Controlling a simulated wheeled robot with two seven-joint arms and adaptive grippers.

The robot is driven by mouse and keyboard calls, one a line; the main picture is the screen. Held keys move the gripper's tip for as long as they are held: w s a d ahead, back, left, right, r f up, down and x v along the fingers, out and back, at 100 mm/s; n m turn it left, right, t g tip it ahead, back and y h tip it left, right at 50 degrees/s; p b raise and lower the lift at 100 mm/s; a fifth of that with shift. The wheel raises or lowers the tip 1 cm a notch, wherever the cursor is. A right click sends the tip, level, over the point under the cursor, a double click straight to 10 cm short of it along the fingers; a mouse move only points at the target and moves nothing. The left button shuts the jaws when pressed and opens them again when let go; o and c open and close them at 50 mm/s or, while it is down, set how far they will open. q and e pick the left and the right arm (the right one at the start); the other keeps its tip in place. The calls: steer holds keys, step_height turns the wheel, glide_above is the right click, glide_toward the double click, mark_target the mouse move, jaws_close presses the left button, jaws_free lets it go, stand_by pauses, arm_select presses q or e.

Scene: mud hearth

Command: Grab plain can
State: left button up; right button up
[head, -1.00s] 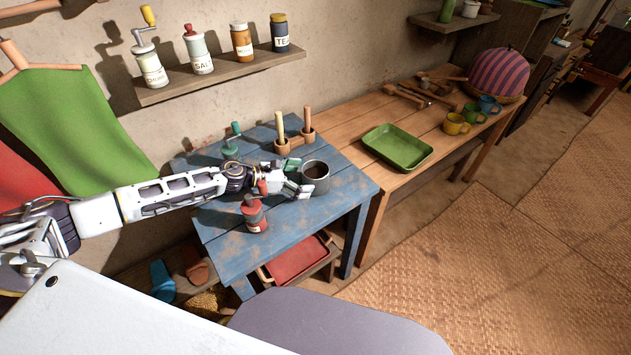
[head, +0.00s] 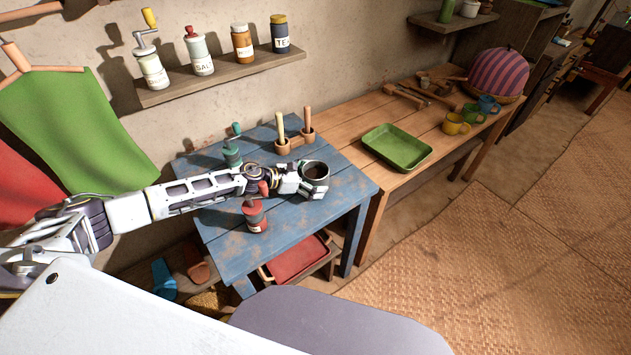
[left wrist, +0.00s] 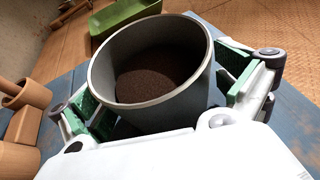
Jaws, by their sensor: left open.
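The plain can (head: 316,171) is a grey, open-topped can with dark brown grounds inside, upright on the blue table (head: 230,258). It fills the middle of the left wrist view (left wrist: 198,100). My left gripper (head: 308,183) is open, with its fingers on both sides of the can. In the left wrist view the green-padded fingers (left wrist: 165,105) flank the can, and a small gap shows on the right side. Whether the left finger touches it, I cannot tell. The right gripper is not in view.
A red bottle (head: 255,215) and a green-topped grinder (head: 232,152) stand near my left arm. A wooden holder (head: 284,147) stands behind the can. A green tray (head: 397,147) lies on the wooden table at right. A wall shelf (head: 220,75) holds jars.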

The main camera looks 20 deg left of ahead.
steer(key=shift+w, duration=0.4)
arm_select(q)
steer(key=c, duration=1.3)
steer(key=shift+r, duration=0.2)
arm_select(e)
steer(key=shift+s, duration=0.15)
arm_select(q)
steer(key=shift+r, duration=0.65)
step_height(320, 180, up, 8)
steer(key=shift+r+p, duration=0.2)
steer(key=shift+p, duration=0.6)
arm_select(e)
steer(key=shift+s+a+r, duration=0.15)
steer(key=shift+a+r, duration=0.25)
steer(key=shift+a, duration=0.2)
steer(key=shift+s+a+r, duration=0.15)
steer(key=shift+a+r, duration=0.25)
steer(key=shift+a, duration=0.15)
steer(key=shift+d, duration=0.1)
